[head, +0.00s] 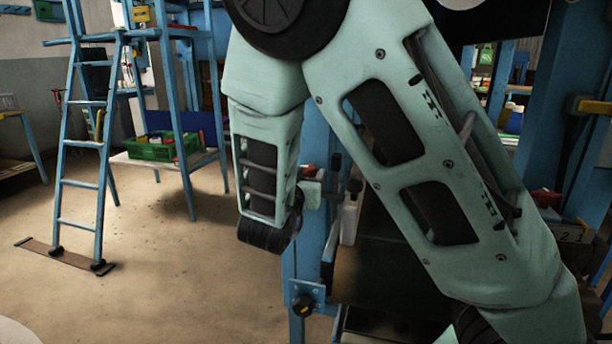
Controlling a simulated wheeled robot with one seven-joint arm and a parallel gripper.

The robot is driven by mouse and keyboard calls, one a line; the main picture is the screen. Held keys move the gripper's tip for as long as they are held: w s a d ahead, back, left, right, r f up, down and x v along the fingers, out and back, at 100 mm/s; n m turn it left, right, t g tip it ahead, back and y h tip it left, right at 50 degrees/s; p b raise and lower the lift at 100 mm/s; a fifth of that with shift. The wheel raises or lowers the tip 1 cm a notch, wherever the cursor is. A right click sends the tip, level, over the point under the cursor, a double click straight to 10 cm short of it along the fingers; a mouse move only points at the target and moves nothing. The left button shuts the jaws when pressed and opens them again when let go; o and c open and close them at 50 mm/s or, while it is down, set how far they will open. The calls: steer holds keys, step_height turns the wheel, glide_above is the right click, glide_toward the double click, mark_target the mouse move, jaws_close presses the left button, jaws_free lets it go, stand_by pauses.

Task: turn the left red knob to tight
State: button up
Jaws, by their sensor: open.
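My pale green arm fills the middle and right of the head view. Its end, with what looks like my gripper (326,189), shows small and partly hidden beside a blue post. It seems to point right, with its jaws apart and nothing seen between them. A small red part (308,170) shows just above it, close to the post. I cannot tell if this is the left red knob or whether my gripper touches it. No other red knob is clear; my arm covers much of the area behind it.
A blue ladder (83,150) stands at left on a brown foot board. A green crate (150,148) rests on a shelf behind. The floor between is clear.

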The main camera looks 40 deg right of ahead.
steer(key=shift+x, duration=0.9)
steer(key=c, duration=1)
steer(key=shift+o, duration=0.2)
